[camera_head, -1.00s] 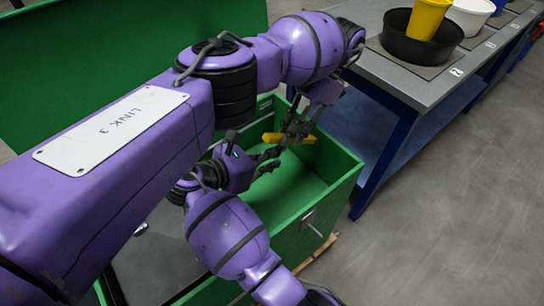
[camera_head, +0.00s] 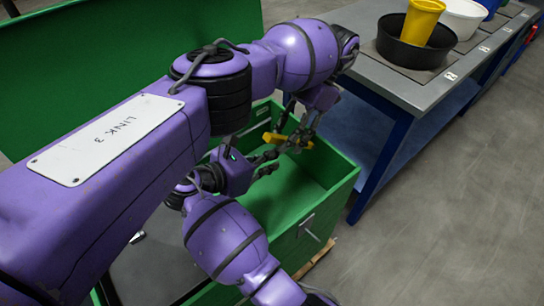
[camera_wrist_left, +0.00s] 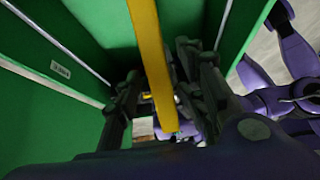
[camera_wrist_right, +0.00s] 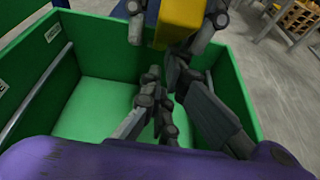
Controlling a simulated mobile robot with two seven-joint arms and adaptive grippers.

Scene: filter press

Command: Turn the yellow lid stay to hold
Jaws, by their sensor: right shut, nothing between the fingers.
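The yellow lid stay (camera_head: 272,137) is a short bar at the far end of the green bin in the head view. In the left wrist view the stay (camera_wrist_left: 150,50) runs between the fingers of my left gripper (camera_wrist_left: 160,98). The fingers look spread, with a gap on its left side; contact on the right is unclear. The right wrist view shows the stay (camera_wrist_right: 182,20) close up with left fingers on both sides. My right gripper (camera_wrist_right: 162,92) is shut and empty, below the stay over the bin.
The green bin (camera_head: 333,190) has a raised green lid (camera_head: 90,75) at the left. A grey bench (camera_head: 428,92) stands close at the right, with a black pan (camera_head: 400,48) and yellow cup (camera_head: 424,16). Floor at the right is clear.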

